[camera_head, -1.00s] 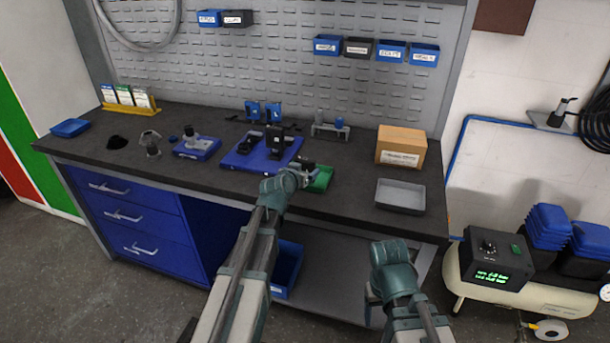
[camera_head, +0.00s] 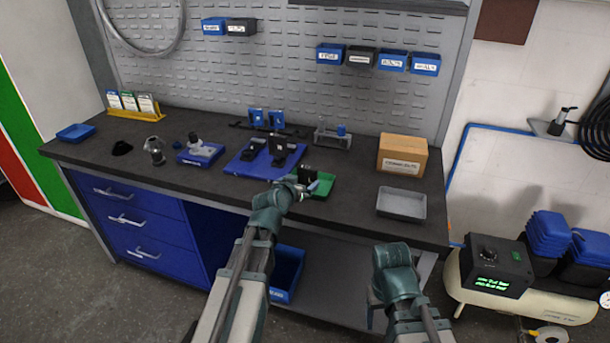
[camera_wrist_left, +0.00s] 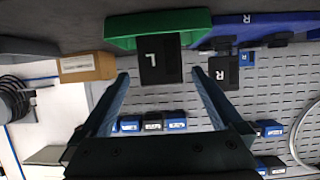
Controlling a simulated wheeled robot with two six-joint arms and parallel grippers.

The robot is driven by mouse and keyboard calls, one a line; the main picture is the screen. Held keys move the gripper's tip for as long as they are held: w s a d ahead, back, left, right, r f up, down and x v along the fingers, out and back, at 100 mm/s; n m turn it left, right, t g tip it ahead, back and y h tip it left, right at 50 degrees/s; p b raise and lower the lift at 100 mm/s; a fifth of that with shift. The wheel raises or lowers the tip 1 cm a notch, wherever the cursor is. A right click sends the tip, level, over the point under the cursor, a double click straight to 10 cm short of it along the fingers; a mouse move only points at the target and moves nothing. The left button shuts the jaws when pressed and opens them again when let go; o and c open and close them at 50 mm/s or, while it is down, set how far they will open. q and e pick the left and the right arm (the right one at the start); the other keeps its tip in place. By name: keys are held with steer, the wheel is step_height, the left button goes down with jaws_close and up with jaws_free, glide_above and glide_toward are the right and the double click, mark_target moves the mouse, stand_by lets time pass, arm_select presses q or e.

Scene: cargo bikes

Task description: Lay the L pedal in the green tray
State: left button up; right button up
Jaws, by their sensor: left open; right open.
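The L pedal (camera_wrist_left: 160,58) is a black block with a white letter L. In the left wrist view, which is upside down, it stands against the green tray (camera_wrist_left: 158,22) and covers part of its wall. In the head view the pedal (camera_head: 307,174) stands upright at the left part of the green tray (camera_head: 323,186). My left gripper (camera_head: 303,188) is at the tray's front left. Its fingers (camera_wrist_left: 160,78) are spread, with the pedal in line between the tips and no clear contact. My right gripper (camera_head: 371,303) hangs low before the bench, mostly hidden by its wrist.
A blue mat (camera_head: 240,168) with black parts, including an R-marked block (camera_wrist_left: 222,72), lies left of the tray. A grey tray (camera_head: 401,203) and a cardboard box (camera_head: 402,155) stand to the right. The bench between the green and grey trays is clear.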

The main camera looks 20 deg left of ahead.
mark_target(306, 178)
arm_select(q)
steer(key=p+v, duration=0.2)
steer(key=v, duration=0.4)
steer(key=shift+s, duration=0.3)
steer(key=shift+r, duration=0.1)
steer(key=b+x, duration=0.5)
steer(key=x, duration=0.7)
steer(key=shift+w, duration=0.25)
steer(key=shift+s+f, duration=0.15)
steer(key=shift+f, duration=0.1)
steer(key=shift+r, duration=0.3)
